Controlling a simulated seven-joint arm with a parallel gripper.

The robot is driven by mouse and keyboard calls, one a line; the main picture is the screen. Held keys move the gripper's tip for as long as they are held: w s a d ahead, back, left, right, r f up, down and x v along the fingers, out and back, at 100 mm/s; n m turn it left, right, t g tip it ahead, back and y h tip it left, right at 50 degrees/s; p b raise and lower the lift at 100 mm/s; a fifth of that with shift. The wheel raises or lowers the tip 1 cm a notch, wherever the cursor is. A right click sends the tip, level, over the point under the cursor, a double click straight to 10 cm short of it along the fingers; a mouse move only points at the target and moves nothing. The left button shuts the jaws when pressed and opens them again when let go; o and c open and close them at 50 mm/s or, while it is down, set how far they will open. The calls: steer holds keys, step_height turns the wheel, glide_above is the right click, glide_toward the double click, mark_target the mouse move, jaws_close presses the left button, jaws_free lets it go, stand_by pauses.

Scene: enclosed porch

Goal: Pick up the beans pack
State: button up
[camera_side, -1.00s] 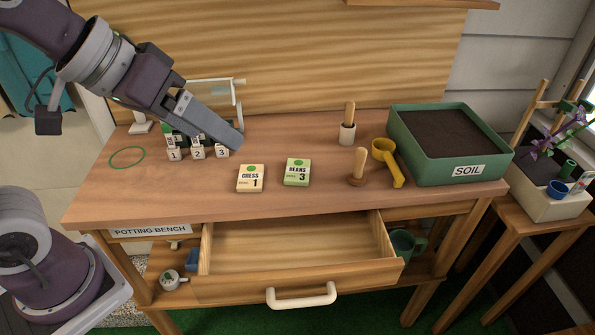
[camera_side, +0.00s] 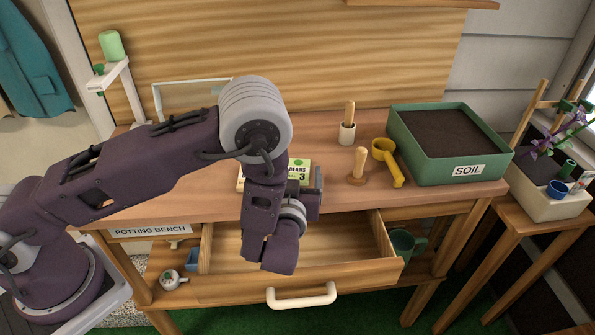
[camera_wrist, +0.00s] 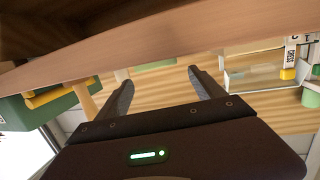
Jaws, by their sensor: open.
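The beans pack (camera_side: 299,167), pale green with a cream label reading BEANS and 3, lies on the bench top. In the side view my arm hides its lower left part. My gripper (camera_wrist: 160,79) is open in the wrist view, its two dark fingers apart with nothing held between them. In the side view the gripper is low by the bench's front edge, close to the pack, and partly hidden by my wrist. A pale green patch beyond the bench edge in the wrist view may be the pack; I cannot tell.
The open drawer (camera_side: 345,250) sticks out under the bench. Another pack (camera_side: 240,180) is mostly hidden by my arm.

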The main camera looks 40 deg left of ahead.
mark_target(297, 169)
step_height(297, 169, down, 2)
steer(key=shift+w+a+f, duration=0.1)
steer(key=shift+a, duration=0.05)
steer(key=shift+x, duration=0.85)
steer(key=shift+w+a, duration=0.25)
steer(key=shift+w, duration=0.2)
steer(key=c, duration=1.5)
step_height(297, 169, up, 10)
steer(key=shift+r, duration=0.15)
steer(key=shift+c, duration=0.2)
